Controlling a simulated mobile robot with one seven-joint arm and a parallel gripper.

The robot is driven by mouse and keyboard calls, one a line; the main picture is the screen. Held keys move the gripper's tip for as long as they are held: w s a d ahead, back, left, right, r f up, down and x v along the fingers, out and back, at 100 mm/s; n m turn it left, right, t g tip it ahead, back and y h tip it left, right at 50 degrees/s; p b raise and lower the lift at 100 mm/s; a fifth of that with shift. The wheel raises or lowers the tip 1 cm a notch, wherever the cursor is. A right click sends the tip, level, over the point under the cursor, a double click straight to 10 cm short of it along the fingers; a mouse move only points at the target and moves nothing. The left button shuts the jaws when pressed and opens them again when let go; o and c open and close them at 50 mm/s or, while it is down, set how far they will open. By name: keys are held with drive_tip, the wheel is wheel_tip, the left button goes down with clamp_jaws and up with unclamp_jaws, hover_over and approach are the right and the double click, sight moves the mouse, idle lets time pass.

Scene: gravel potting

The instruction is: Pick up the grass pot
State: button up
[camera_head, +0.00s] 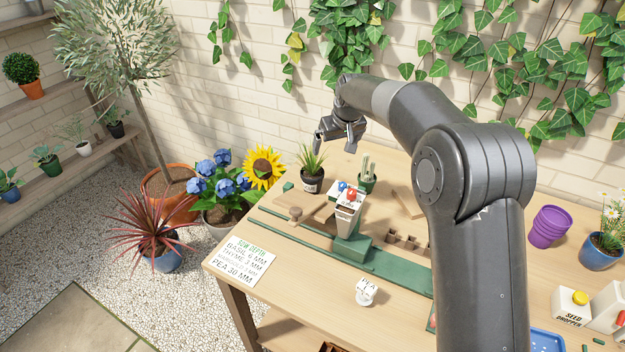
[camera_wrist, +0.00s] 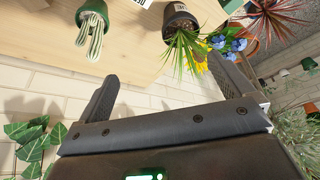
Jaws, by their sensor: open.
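The grass pot is a dark pot (camera_head: 312,183) with a pale label and spiky green grass, standing upright on the wooden table's far left part. In the wrist view the pot (camera_wrist: 179,20) shows at the top, its grass pointing down the picture between the finger directions. My gripper (camera_head: 335,143) is open and empty, above and slightly right of the grass in the head view. In the wrist view its two fingers (camera_wrist: 170,85) are spread wide with nothing between their pads.
A cactus in a green pot (camera_head: 366,182) stands close to the right; it also shows in the wrist view (camera_wrist: 92,30). A seed dispenser (camera_head: 348,205) on a green base stands in front. The brick wall (camera_head: 235,105) is behind the table. A sunflower (camera_head: 263,167) stands left of the table.

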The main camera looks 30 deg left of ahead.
approach(313, 168)
drive_tip(key=shift+n+g, duration=0.3)
drive_tip(key=shift+n, duration=0.1)
drive_tip(key=x, duration=1.1)
drive_tip(key=shift+w+r, duration=0.1)
drive_tip(key=shift+w, duration=0.2)
drive_tip(key=c, duration=1.3)
drive_tip(key=shift+o, duration=0.2)
